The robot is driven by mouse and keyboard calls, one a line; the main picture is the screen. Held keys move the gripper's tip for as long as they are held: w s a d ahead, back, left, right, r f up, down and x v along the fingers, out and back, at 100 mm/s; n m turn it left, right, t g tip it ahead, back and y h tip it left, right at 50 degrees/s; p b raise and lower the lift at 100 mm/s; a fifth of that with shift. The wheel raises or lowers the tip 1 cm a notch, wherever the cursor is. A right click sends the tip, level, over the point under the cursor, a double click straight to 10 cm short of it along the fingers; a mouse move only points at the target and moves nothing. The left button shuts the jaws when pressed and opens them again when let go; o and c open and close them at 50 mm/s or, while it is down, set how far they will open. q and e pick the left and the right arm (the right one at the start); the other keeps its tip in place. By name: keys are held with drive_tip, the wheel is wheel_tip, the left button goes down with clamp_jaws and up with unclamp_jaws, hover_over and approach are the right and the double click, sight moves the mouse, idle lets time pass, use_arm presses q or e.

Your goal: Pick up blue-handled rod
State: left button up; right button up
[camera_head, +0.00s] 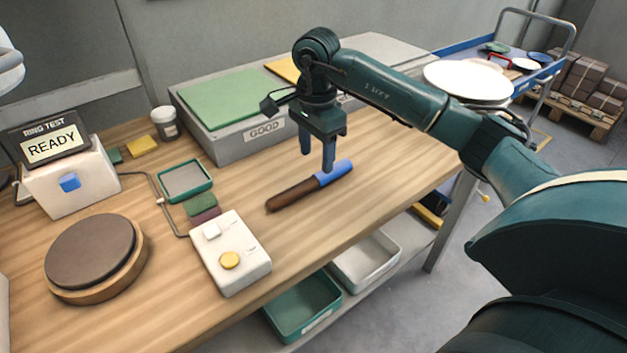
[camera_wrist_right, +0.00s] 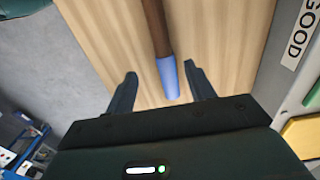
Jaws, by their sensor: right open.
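The rod lies on the wooden table, with a brown shaft (camera_head: 291,194) and a blue handle (camera_head: 333,173) pointing to the upper right in the head view. My right gripper (camera_head: 317,162) is open and empty above the handle, fingers pointing down. In the right wrist view the blue handle (camera_wrist_right: 169,77) shows between and beyond the two fingertips of my right gripper (camera_wrist_right: 160,75), with the brown shaft (camera_wrist_right: 154,25) running away from them. The gripper appears apart from the rod. My left gripper is not in view.
A grey box labelled GOOD (camera_head: 264,133) stands behind the rod. A white control box with a yellow button (camera_head: 230,258) sits to the left, near a round brown pad (camera_head: 90,250). A READY display (camera_head: 50,143) is farther left. The table (camera_head: 385,165) right of the rod is clear.

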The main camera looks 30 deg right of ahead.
sight(314, 177)
drive_tip(key=shift+w+f+p, duration=0.15)
drive_tip(key=shift+f+p, duration=0.05)
drive_tip(key=shift+f, duration=1.5)
drive_tip(key=shift+w+f+p, duration=0.15)
drive_tip(key=shift+f+p, duration=0.05)
drive_tip(key=shift+f, duration=1.45)
drive_tip(key=shift+c, duration=0.5)
drive_tip(key=c, duration=1)
